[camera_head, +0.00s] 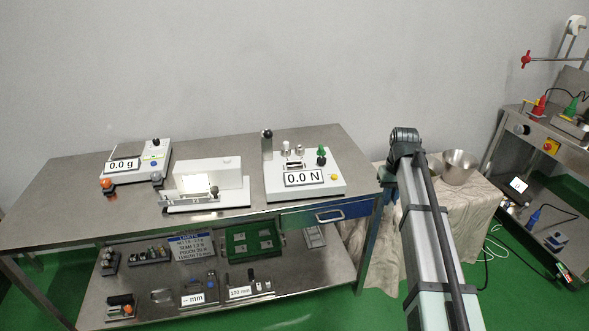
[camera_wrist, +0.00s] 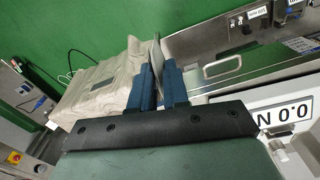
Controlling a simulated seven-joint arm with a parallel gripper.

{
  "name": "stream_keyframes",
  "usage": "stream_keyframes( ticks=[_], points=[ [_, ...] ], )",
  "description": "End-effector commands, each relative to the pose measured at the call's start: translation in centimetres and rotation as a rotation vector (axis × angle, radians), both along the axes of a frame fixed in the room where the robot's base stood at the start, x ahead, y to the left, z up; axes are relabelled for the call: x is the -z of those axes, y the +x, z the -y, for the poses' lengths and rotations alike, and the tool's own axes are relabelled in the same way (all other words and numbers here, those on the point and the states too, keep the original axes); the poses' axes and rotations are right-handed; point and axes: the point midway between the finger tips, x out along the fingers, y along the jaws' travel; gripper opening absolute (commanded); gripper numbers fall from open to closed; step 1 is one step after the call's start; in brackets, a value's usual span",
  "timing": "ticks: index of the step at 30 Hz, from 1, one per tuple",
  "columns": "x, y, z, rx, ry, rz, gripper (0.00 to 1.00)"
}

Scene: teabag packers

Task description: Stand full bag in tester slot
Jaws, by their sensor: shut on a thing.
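The tester, a white box with a 0.0 N display (camera_head: 304,178), stands at the right end of the steel bench. Its panel also shows at the right of the wrist view (camera_wrist: 285,112). On its top are small clamp-like parts, a green knob and a dark post. My gripper's blue fingers (camera_wrist: 156,84) are close together, with a thin greyish piece (camera_wrist: 157,50) rising at their tips. It may be the bag seen edge-on, but I cannot tell whether it is full. The gripper is to the right of the tester, apart from it.
A scale reading 0.0 g (camera_head: 137,161) and a white machine with a lit plate (camera_head: 207,184) stand left of the tester. A steel bowl (camera_head: 460,168) sits on a cloth-covered stand (camera_head: 480,198) at right. The lower shelf holds a green tray (camera_head: 252,240) and small tools.

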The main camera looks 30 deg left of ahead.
Motion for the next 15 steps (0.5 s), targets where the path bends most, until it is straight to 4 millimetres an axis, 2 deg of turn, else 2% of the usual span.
stream_keyframes(
  ticks=[1,15],
  points=[
    [-0.4,1.1,-2.7,-0.047,0.0,0.001,0.0],
    [-3.4,4.6,-23.0,-0.581,-0.004,0.002,0.0]
  ],
)
